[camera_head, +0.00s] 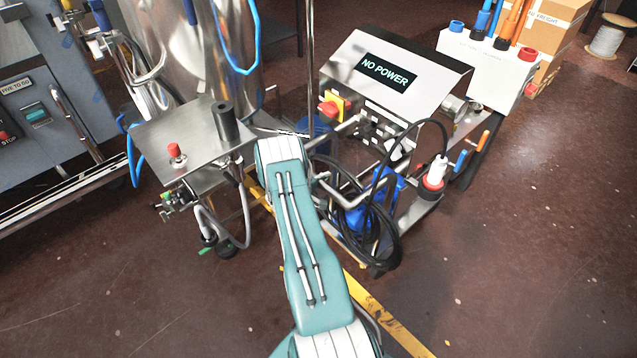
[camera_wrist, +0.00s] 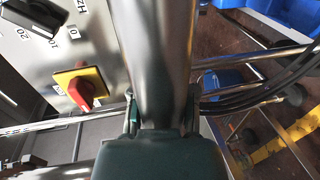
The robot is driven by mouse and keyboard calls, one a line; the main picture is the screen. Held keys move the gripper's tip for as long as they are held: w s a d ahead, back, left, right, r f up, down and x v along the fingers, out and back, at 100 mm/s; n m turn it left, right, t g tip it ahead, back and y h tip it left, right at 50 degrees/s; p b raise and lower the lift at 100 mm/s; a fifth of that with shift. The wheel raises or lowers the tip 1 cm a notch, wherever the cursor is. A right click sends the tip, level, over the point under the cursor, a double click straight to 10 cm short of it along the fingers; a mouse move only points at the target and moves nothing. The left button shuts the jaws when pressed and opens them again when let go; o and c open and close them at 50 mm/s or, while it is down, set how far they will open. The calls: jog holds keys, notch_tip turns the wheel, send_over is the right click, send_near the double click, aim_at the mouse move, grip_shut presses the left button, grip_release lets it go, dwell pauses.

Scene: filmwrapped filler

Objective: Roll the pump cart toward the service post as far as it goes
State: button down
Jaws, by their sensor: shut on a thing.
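The pump cart (camera_head: 432,78) is a steel unit on wheels with a "NO POWER" display, a red-and-yellow switch and a coiled black cable. It stands right of my arm. In the wrist view its panel shows at left with the red-and-yellow switch (camera_wrist: 80,88). My gripper (camera_wrist: 160,118) is shut on a thick steel bar (camera_wrist: 160,55), which looks like the cart's handle. In the head view my arm hides the fingers. A white box with blue and red connectors (camera_head: 490,62), seemingly the service post, stands behind the cart at upper right.
A small steel side table (camera_head: 180,150) with a red button stands close left of my arm. A steel tank (camera_head: 190,50) and grey machine (camera_head: 45,100) are beyond. Cardboard boxes (camera_head: 555,25) stand at upper right. The floor at right is clear, with a yellow line (camera_head: 390,325).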

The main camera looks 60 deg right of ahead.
jog(key=shift+w+d+r, duration=0.1)
jog(key=shift+w+r, duration=0.2)
jog(key=shift+r, duration=0.15)
jog(key=shift+c, duration=1.8)
grip_release()
jog(key=shift+s+f, duration=0.1)
jog(key=shift+d+f, duration=0.15)
jog(key=v, duration=1.2)
